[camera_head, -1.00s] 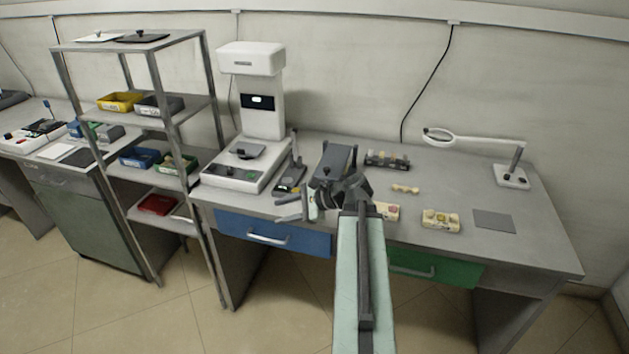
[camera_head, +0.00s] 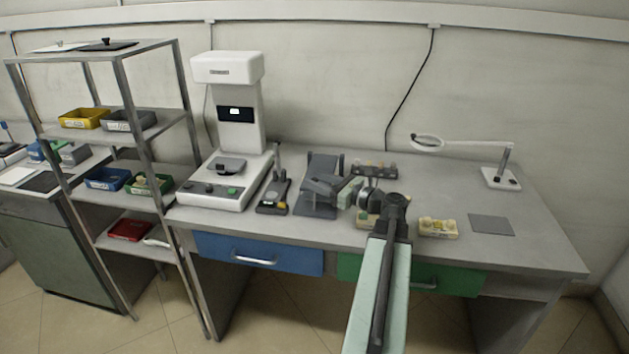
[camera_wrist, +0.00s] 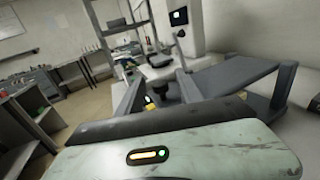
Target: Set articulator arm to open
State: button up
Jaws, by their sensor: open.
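The articulator, as I take it, is the dark grey device (camera_head: 316,209) at the middle of the desk. It has a flat base and uprights at the back. In the wrist view its broad grey plate (camera_wrist: 235,75) shows close by on the right, sloping, with a support at its right end. My gripper (camera_head: 314,184) is over the device in the head view, fingers pointing left and covering part of it. In the wrist view the fingers (camera_wrist: 156,92) are apart with nothing held between them. I cannot tell whether a finger touches the plate.
A small stand with a post (camera_head: 272,198) is close on the left, beside a white machine (camera_head: 215,190). A block rack (camera_head: 374,170) stands behind. A cream model block (camera_head: 438,228), grey mat (camera_head: 491,225) and magnifier lamp (camera_head: 501,180) are to the right.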

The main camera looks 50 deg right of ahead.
jog(key=shift+w+a, duration=0.1)
jog(key=shift+w, duration=0.45)
grip_shut()
jog(key=shift+s+f, duration=0.1)
dwell(0.9)
